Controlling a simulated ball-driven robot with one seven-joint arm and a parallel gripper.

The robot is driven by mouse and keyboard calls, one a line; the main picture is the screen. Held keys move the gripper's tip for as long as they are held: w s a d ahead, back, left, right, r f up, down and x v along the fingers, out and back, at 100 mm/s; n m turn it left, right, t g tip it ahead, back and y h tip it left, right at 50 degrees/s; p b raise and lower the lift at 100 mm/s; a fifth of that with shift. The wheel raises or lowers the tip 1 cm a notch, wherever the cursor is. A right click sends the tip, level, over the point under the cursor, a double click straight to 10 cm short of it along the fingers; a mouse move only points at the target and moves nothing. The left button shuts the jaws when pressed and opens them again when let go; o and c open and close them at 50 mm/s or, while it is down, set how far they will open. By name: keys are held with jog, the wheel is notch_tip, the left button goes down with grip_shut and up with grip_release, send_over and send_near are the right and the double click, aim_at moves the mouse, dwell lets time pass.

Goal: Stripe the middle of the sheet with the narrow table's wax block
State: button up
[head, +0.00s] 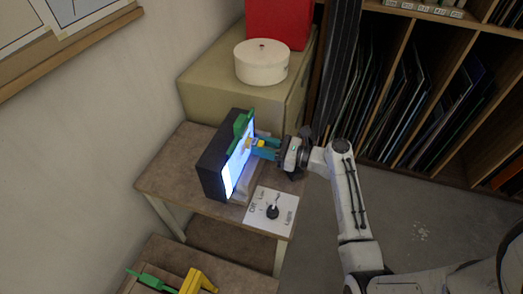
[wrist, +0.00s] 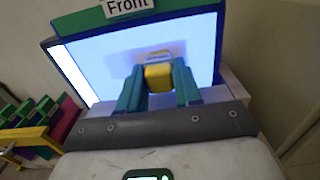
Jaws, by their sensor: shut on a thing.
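A lit sheet (head: 237,172) glows white on the front of an upright dark light box (head: 212,168). The lit sheet (wrist: 100,75) fills the upper middle of the wrist view, below a "Front" label (wrist: 128,4). My gripper (head: 262,148) has teal fingers and is at the sheet's upper part in the head view. In the wrist view my gripper (wrist: 158,85) is shut on a yellow wax block (wrist: 158,77), which is in front of the sheet's middle. A faint grey patch shows around the block. I cannot tell whether the block touches the sheet.
A knob panel (head: 273,210) lies on the table (head: 165,178) near the box. A nearer table (head: 165,250) holds green and yellow items (head: 197,282). A beige cabinet (head: 215,85) with a round white box (head: 261,65) stands behind.

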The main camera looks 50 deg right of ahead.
jog(key=shift+r+p, duration=0.15)
jog(key=shift+p, duration=0.2)
jog(key=shift+a, duration=0.35)
jog(key=shift+s+a, duration=0.45)
jog(key=shift+a, duration=0.65)
jog(key=shift+s+a, duration=0.45)
jog(key=shift+a, duration=0.65)
jog(key=shift+s+a, duration=0.45)
jog(key=shift+a, duration=0.65)
jog(key=v, duration=0.6)
jog(key=shift+s+d, duration=0.1)
jog(key=v, duration=0.2)
jog(key=shift+s+d, duration=0.15)
jog(key=shift+s, duration=0.25)
